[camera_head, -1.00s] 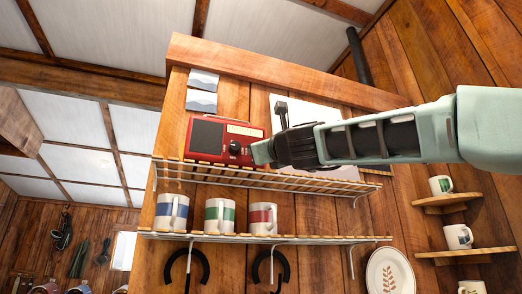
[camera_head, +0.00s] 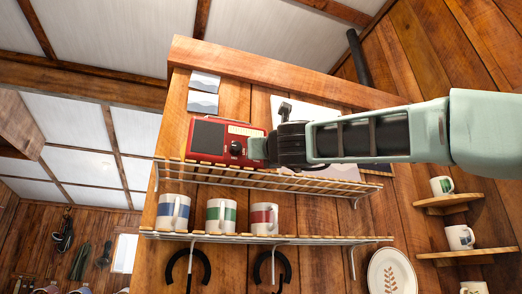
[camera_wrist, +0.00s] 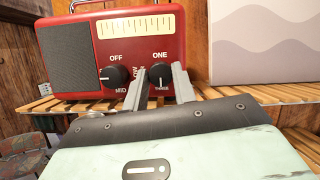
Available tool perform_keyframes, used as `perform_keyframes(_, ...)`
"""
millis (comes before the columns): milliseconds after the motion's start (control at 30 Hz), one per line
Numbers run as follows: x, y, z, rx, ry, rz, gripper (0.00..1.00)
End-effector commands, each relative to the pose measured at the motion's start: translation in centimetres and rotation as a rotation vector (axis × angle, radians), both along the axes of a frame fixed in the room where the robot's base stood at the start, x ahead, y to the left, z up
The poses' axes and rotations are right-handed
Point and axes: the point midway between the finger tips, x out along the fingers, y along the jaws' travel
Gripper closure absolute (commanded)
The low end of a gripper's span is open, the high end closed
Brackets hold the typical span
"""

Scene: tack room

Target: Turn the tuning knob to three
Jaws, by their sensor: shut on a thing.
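A red radio (camera_head: 212,140) stands on the upper slatted shelf in the head view. In the wrist view the radio (camera_wrist: 195,60) shows two black knobs. The left knob (camera_wrist: 115,77) is by the labels OFF and MID. The tuning knob (camera_wrist: 160,74) is on the right, with ONE above it and THREE below it. Its white pointer line appears to point down at THREE. My gripper (camera_wrist: 159,84) has a finger on each side of this knob and is shut on it. In the head view my gripper (camera_head: 257,149) hides the tuning knob.
The slatted shelf (camera_head: 300,182) runs just under my gripper. Mugs (camera_head: 221,216) stand on the shelf below. A pale wavy-patterned panel (camera_wrist: 262,38) is close to the radio's right side. More mugs (camera_head: 459,238) sit on small shelves at right.

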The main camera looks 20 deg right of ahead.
Motion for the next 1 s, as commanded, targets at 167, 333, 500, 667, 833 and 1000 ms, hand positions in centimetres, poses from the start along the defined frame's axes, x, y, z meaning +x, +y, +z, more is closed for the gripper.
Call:
perform_keyframes(167, 0.1, 0.0, -0.2, -0.001, 0.003, -0.001, 0.52)
perform_keyframes(333, 0.1, 0.0, -0.1, -0.001, 0.002, -0.001, 0.52)
perform_keyframes(500, -0.5, 0.0, -0.4, -0.001, 0.000, 0.001, 0.52)
perform_keyframes(667, -2.7, 0.0, -1.5, -0.001, -0.001, 0.001, 0.52)
perform_keyframes(833, -6.4, 0.0, -3.0, -0.001, -0.003, 0.001, 0.52)
perform_keyframes(1000, -10.2, -0.1, -4.5, 0.000, -0.001, 0.001, 0.52)
